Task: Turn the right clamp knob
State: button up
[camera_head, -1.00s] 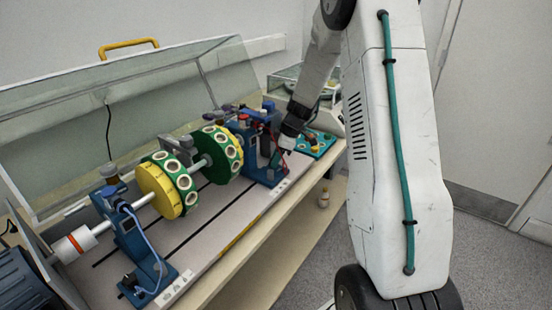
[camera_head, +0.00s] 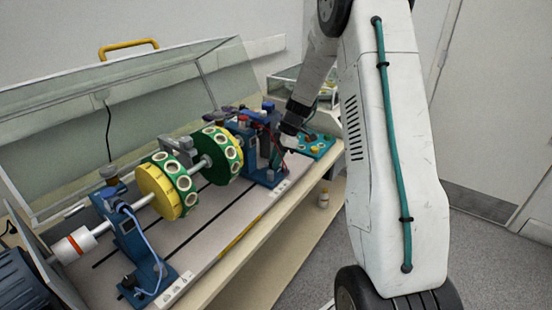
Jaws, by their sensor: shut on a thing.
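The right blue bearing stand (camera_head: 262,158) is at the far end of the shaft, on the bench. The left blue bearing stand (camera_head: 132,243) is nearer, at the lower left. Between the stands the shaft carries a yellow and green disc (camera_head: 160,191) and a second green disc (camera_head: 217,158).
A raised clear cover with a yellow handle (camera_head: 129,46) stands behind the rig. A teal board (camera_head: 319,146) with knobs lies right of my gripper. A small bottle (camera_head: 323,198) stands on the shelf below. The bench's front edge (camera_head: 250,232) is clear.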

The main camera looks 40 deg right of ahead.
jog(key=o, duration=1)
jog(key=shift+r, duration=0.1)
jog(key=v, duration=0.7)
jog(key=shift+d+r, duration=0.15)
jog(key=shift+r, duration=0.1)
jog(key=s+a+r+m+h, duration=0.1)
jog(key=s+a+r+m, duration=0.3)
jog(key=s+a, duration=0.3)
jog(key=s+a+r+m+h, duration=0.1)
jog(key=s+a+r+m, duration=0.4)
jog(key=s, duration=1.1)
jog(key=s+a+r+m+h, duration=0.2)
jog(key=s+a+r+m, duration=0.2)
jog(key=s+a, duration=0.5)
jog(key=shift+s+a+r+m, duration=0.15)
jog(key=shift+s+r, duration=0.05)
jog(key=shift+s, duration=0.5)
jog(key=shift+s+a+r+m, duration=0.15)
jog(key=shift+s+a+r, duration=0.05)
jog(key=shift+s, duration=0.45)
